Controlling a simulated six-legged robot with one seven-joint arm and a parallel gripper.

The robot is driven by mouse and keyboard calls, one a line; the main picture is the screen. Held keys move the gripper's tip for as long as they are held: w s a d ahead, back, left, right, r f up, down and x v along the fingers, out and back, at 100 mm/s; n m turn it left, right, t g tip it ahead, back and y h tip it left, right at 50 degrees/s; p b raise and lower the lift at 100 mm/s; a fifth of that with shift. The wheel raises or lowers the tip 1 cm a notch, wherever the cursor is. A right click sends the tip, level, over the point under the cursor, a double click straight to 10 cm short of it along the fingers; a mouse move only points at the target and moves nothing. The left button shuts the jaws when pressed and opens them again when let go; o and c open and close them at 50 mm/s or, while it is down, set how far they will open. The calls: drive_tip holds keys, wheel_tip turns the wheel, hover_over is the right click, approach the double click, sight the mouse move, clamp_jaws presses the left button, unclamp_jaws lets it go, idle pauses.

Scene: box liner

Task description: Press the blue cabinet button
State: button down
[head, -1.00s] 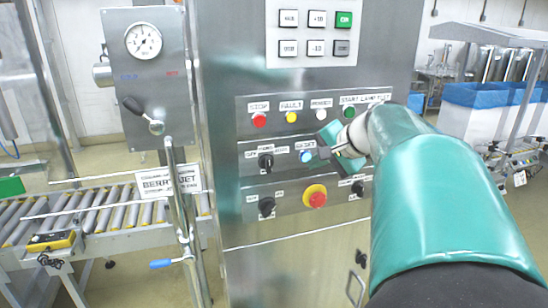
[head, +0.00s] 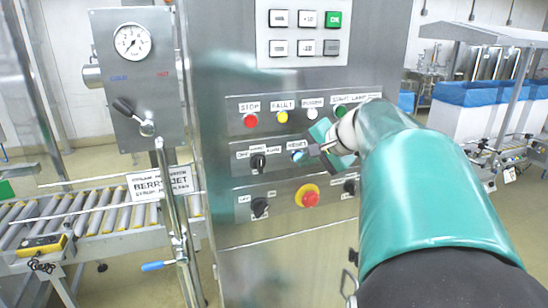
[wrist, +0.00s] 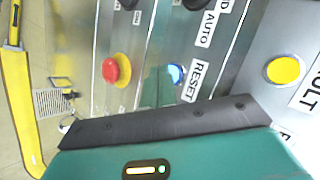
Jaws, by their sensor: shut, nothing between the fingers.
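The blue button (head: 298,156) is a small round button under a RESET label on the middle panel of the steel cabinet (head: 290,219). In the wrist view the blue button (wrist: 177,74) shows beside the RESET label, just beyond the dark edge of my gripper. My gripper (head: 316,150) is shut and empty, with its tip very close to the right side of the button. I cannot tell whether the tip touches it. The fingertips are not clearly seen in the wrist view.
Around it are a black selector knob (head: 258,162), a red stop button on a yellow ring (head: 307,196), and the red (head: 250,121) and yellow (head: 282,117) buttons above. A lever pipe (head: 170,205) and roller conveyor (head: 100,215) stand at the left.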

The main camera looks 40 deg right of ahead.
drive_tip(key=shift+w+d, duration=0.1)
drive_tip(key=shift+w, duration=0.25)
idle(0.5)
idle(0.3)
drive_tip(key=shift+s+a, duration=0.25)
drive_tip(key=shift+s, duration=0.5)
drive_tip(key=shift+s, duration=0.1)
drive_tip(key=shift+s+a, duration=0.25)
drive_tip(key=shift+s, duration=0.5)
drive_tip(key=shift+s+a, duration=0.2)
drive_tip(key=shift+s, duration=0.6)
drive_tip(key=shift+s+a, duration=0.25)
drive_tip(key=shift+s, duration=0.5)
drive_tip(key=s+a+f+n+g, duration=0.1)
drive_tip(key=s+a+f+n, duration=0.2)
drive_tip(key=a, duration=0.6)
drive_tip(key=s+a+f+n+g, duration=0.1)
drive_tip(key=s+a+f+n, duration=0.1)
drive_tip(key=a+f+n, duration=0.4)
drive_tip(key=s+a+f+n+g+h, duration=0.1)
drive_tip(key=a+f+n, duration=0.4)
drive_tip(key=a, duration=0.7)
drive_tip(key=s+g, duration=0.1)
drive_tip(key=s, duration=0.1)
drive_tip(key=shift+s+f, duration=0.15)
drive_tip(key=shift+s, duration=0.15)
